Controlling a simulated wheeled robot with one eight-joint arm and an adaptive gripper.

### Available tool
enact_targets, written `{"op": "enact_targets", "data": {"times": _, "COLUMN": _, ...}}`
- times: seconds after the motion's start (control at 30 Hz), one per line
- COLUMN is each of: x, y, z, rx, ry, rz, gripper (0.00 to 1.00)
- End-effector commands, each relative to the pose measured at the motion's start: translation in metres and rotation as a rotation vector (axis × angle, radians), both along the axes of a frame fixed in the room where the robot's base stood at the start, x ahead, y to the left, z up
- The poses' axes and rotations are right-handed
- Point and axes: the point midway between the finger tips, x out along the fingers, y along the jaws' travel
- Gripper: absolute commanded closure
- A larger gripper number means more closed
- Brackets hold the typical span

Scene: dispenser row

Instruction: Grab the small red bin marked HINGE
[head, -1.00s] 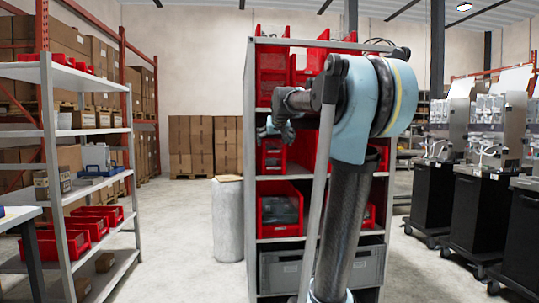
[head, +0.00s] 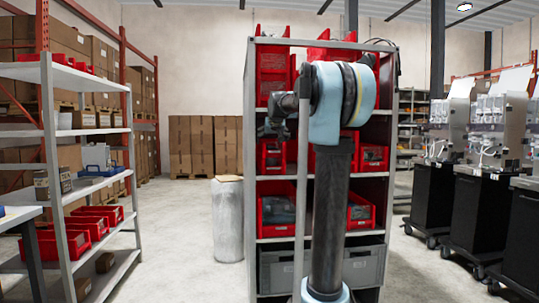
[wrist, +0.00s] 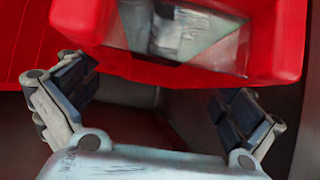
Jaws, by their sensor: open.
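A red bin (wrist: 275,45) fills the top of the wrist view, with a clear window or label pocket on its front. I cannot read HINGE on it. My gripper (wrist: 155,95) is open and empty, its two dark-padded fingers spread below the bin's front and apart from it. In the head view my gripper (head: 270,131) is at the left part of the shelf unit, near a small red bin (head: 272,155) on a middle shelf. My arm hides the middle of the shelves. I cannot tell which head-view bin is the one in the wrist view.
The grey shelf unit (head: 250,200) also holds upper red bins (head: 270,80), lower red bins (head: 277,215) and a grey crate (head: 365,265). Side walls bound its shelves. A wrapped column (head: 228,220) stands to its left. Left floor is open.

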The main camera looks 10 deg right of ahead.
Motion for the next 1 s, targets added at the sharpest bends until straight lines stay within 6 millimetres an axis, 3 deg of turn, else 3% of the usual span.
{"op": "enact_targets", "data": {"times": 0.3, "x": 0.037, "y": 0.000, "z": -0.013, "rx": 0.000, "ry": 0.000, "rz": 0.000, "gripper": 0.00}}
{"op": "enact_targets", "data": {"times": 0.67, "x": 0.042, "y": 0.000, "z": -0.017, "rx": 0.000, "ry": 0.000, "rz": 0.000, "gripper": 0.00}}
{"op": "enact_targets", "data": {"times": 0.9, "x": 0.042, "y": 0.000, "z": -0.017, "rx": 0.000, "ry": 0.000, "rz": 0.000, "gripper": 0.48}}
{"op": "enact_targets", "data": {"times": 1.0, "x": 0.042, "y": 0.000, "z": -0.017, "rx": 0.000, "ry": -0.001, "rz": 0.000, "gripper": 0.48}}
